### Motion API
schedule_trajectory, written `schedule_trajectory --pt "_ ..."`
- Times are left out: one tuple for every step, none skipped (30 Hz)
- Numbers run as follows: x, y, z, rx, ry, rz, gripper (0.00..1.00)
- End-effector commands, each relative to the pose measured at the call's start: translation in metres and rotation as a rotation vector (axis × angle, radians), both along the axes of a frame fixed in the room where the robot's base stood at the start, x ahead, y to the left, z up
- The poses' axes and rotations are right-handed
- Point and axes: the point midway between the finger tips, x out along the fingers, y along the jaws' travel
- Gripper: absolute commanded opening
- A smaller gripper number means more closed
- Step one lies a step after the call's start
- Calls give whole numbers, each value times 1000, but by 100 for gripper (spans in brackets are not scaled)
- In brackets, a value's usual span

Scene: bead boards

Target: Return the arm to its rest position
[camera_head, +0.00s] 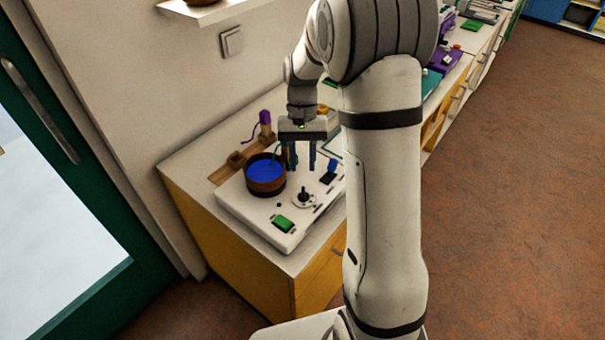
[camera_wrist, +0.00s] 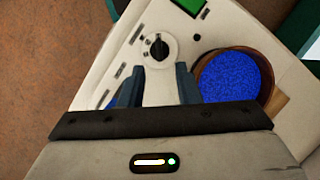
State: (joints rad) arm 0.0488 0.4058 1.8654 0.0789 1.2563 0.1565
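My gripper (camera_head: 302,158) is above the white board (camera_head: 243,206) at the near end of the counter. Its two blue fingers stand apart with nothing visible between them, and in the wrist view the open gripper (camera_wrist: 158,82) shows the white board (camera_wrist: 125,40) below. A round brown bowl (camera_head: 266,188) filled with blue beads stands on the board beside the fingers; it also shows in the wrist view (camera_wrist: 232,80). A black knob on a pale disc (camera_head: 303,198) sits on the board in front of the gripper. My arm hides part of the board's right side.
A green block (camera_head: 283,223) and a blue switch-like part (camera_head: 329,172) are on the board. A purple-topped peg (camera_head: 265,124) stands behind the bowl. A wall shelf (camera_head: 215,12) hangs above left. More boards line the counter behind my arm. The brown floor (camera_head: 510,180) at right is clear.

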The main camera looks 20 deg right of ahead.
Motion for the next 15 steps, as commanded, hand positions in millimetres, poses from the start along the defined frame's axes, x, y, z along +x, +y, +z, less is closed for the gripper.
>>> schedule_trajectory --pt "2 -1 4 0 -1 0 30" --pt "2 -1 5 0 -1 0 30" --pt "3 -1 7 0 -1 0 30" --pt "3 -1 7 0 0 0 30" --pt "3 -1 8 0 0 0 30" --pt "3 -1 8 0 0 0 30" --pt "3 -1 8 0 0 0 30" --pt "3 -1 8 0 0 0 30" --pt "3 -1 8 0 0 0 30" --pt "3 -1 8 0 0 0 30" --pt "3 -1 8 0 0 0 30" --pt "3 -1 8 0 0 0 30" --pt "3 -1 8 0 0 0 30" --pt "3 -1 8 0 0 0 30" --pt "3 -1 7 0 0 0 30"
